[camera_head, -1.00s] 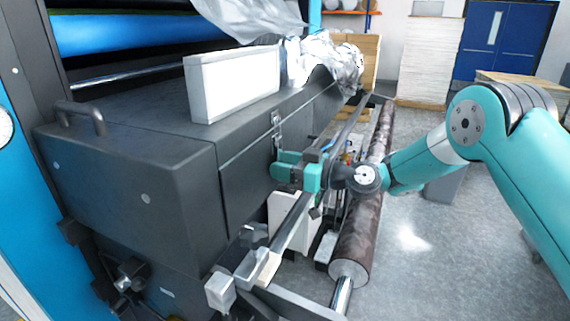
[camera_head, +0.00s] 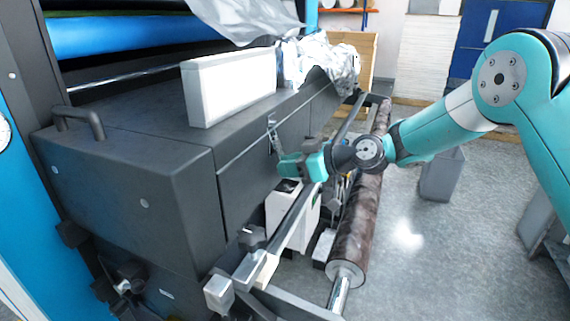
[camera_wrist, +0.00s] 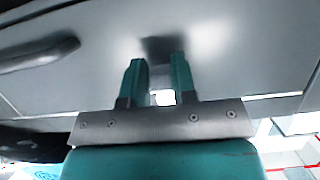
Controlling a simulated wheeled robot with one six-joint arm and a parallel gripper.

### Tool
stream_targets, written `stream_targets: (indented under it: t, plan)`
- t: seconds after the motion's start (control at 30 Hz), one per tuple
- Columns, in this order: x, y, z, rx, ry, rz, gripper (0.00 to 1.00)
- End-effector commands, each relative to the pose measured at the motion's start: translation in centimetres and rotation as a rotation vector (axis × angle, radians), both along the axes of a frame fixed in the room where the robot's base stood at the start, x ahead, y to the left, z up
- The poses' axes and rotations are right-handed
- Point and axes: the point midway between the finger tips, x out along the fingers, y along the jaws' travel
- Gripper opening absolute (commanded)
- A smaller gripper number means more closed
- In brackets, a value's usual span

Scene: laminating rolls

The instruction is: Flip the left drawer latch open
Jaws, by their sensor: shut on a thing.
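The drawer latch (camera_head: 273,136) is a small metal fitting on the dark drawer front (camera_head: 245,180), below the white box. Its lower part seems to stand out a little from the front. My teal gripper (camera_head: 282,166) is at the lower end of the latch, its fingertips close to the drawer front. In the wrist view the two fingers of my gripper (camera_wrist: 160,75) stand a small gap apart, with a small bright piece of the latch (camera_wrist: 162,97) between them. The fingers hide most of the held part.
A white box (camera_head: 230,88) and crumpled clear film (camera_head: 320,65) lie on the machine top. A dark bar handle (camera_head: 80,118) is at the left. A long rail (camera_head: 300,212) and a brown roll (camera_head: 357,225) run below my arm. The floor at right has open room.

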Motion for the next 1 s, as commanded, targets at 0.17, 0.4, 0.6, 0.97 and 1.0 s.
stream_targets:
  t: [0.17,0.4,0.6,0.97,1.0]
  plan:
    - [-0.3,-0.7,1.3,-0.158,0.053,0.000,0.02]
    - [-0.6,-1.5,2.5,-0.373,0.133,0.000,0.02]
    - [-0.8,-1.9,3.6,-0.552,0.198,0.001,0.02]
    - [-0.9,-2.3,5.3,-0.829,0.300,0.001,0.02]
    - [-0.9,-2.3,5.4,-0.854,0.308,0.001,0.02]
